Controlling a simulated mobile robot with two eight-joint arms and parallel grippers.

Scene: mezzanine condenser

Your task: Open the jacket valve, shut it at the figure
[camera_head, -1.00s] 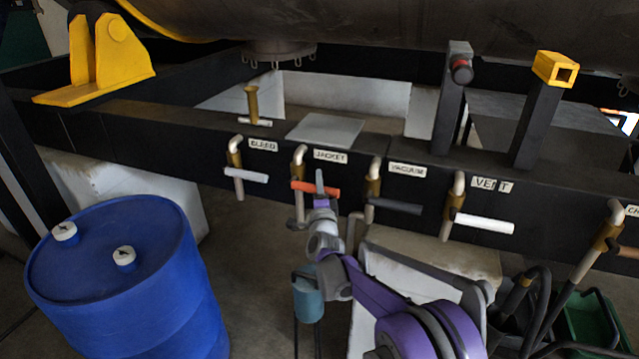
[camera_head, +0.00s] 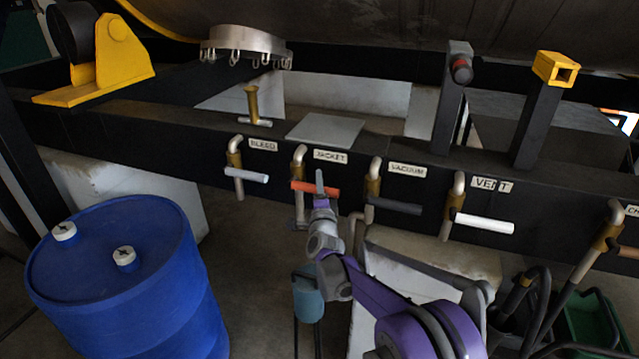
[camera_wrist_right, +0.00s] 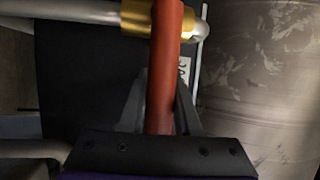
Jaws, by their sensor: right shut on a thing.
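The jacket valve (camera_head: 299,168) is a brass body on a bent pipe under the JACKET label (camera_head: 330,156), on the dark beam. Its orange-red handle (camera_head: 300,186) points sideways to the right in the head view. My right gripper (camera_head: 319,184) is shut on this handle, reaching up from below. In the right wrist view the red handle (camera_wrist_right: 167,70) runs between the fingers of my right gripper (camera_wrist_right: 163,105), with the brass body (camera_wrist_right: 135,18) behind it. The fingers partly hide the handle. No figure or gauge reading can be made out. My left gripper is not in view.
Bleed (camera_head: 246,175), vacuum (camera_head: 400,206) and vent (camera_head: 484,223) valve handles sit along the same beam, close on both sides. A blue drum (camera_head: 120,270) stands at lower left. A teal container (camera_head: 308,296) is below the jacket valve.

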